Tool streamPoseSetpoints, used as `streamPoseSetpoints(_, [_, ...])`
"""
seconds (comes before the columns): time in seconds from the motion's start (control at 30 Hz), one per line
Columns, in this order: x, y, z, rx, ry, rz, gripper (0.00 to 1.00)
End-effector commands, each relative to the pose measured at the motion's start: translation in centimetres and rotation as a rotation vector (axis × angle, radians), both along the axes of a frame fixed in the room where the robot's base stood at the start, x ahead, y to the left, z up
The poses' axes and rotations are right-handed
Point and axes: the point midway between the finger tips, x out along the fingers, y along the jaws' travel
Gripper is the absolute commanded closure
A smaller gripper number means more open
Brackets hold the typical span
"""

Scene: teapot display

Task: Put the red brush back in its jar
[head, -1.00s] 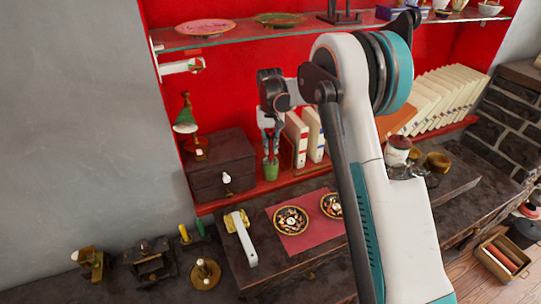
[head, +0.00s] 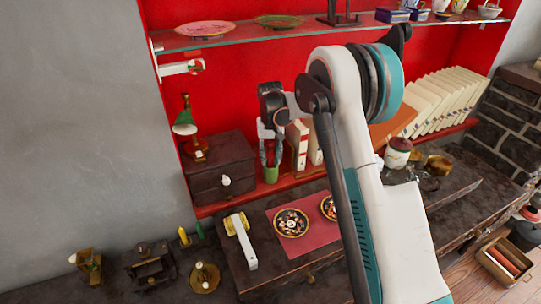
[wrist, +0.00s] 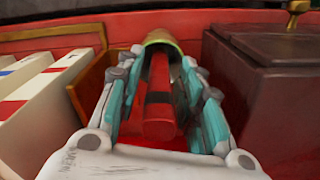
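The red brush (wrist: 159,105), with a dark band, stands between my gripper's fingers in the wrist view, its near end facing the camera. Its far end runs to the green jar (wrist: 163,37), apparently into the mouth; the exact contact is hidden. In the head view the green jar (head: 271,174) stands on the red shelf below my fingers. My gripper (head: 271,158) points down over it. It also shows in the wrist view (wrist: 164,65), fingers spread on both sides of the brush with gaps beside it. It looks open.
A dark drawer box (head: 222,168) stands close left of the jar, and white books (head: 298,142) stand close right. A glass shelf (head: 340,33) runs above. Plates (head: 291,222) lie on a red mat in front.

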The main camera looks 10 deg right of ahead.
Motion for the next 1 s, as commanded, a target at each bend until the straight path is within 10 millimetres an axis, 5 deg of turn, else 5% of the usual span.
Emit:
streamPoseSetpoints(0.17, [0.0, 0.0, 0.5, 0.0, 0.0, 0.0, 0.66])
streamPoseSetpoints(0.5, [0.0, 0.0, 5.8, 0.0, 0.0, 0.0, 0.66])
streamPoseSetpoints(0.77, [-0.2, 0.0, 8.1, 0.001, -0.004, 0.0, 0.66])
streamPoseSetpoints(1.0, [-3.3, -0.4, 13.1, 0.003, -0.064, 0.008, 0.66])
